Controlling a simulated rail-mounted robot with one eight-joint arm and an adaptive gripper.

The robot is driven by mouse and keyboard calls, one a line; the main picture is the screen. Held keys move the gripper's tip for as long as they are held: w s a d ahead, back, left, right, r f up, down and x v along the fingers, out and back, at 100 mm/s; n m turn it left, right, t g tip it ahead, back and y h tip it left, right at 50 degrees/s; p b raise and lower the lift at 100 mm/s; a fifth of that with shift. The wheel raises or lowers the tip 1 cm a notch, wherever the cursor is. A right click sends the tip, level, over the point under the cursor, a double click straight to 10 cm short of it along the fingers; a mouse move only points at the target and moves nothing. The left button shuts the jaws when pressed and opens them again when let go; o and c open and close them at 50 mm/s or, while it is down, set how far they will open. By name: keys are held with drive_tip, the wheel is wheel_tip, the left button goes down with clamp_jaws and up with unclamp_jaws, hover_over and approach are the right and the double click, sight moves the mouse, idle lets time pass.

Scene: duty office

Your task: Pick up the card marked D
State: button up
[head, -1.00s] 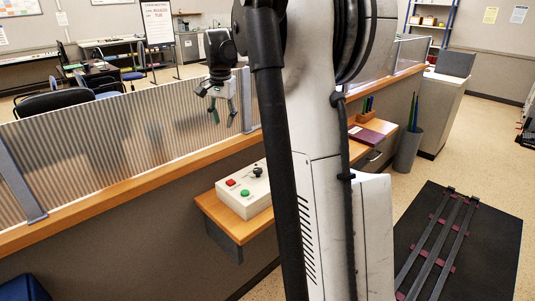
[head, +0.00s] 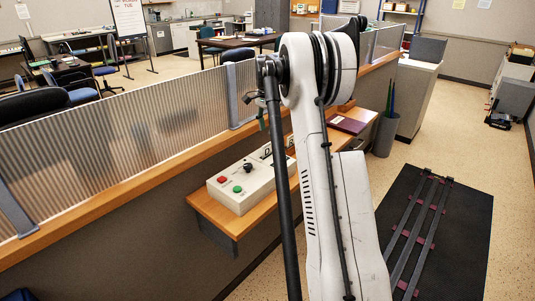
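I cannot make out a card marked D for certain. White surfaces with dark marks (head: 267,152) show at the far end of the control box, partly behind my arm; the marks are too small to read. My gripper (head: 263,121) is mostly hidden behind my arm, above the wooden shelf and near the ribbed glass screen. Only a bit of a greenish finger shows, so its opening cannot be seen.
The control box (head: 238,187) with red and green buttons and a black knob sits on the wooden shelf (head: 204,205). Beyond my arm are a purple folder (head: 348,124) and a grey bin (head: 385,136). The ribbed screen (head: 130,140) borders the left.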

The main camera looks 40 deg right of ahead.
sight(267, 145)
drive_tip(key=f, duration=0.2)
drive_tip(key=f+p, duration=0.1)
drive_tip(key=f, duration=0.5)
drive_tip(key=shift+s+a, duration=0.15)
drive_tip(key=shift+a, duration=0.1)
clamp_jaws()
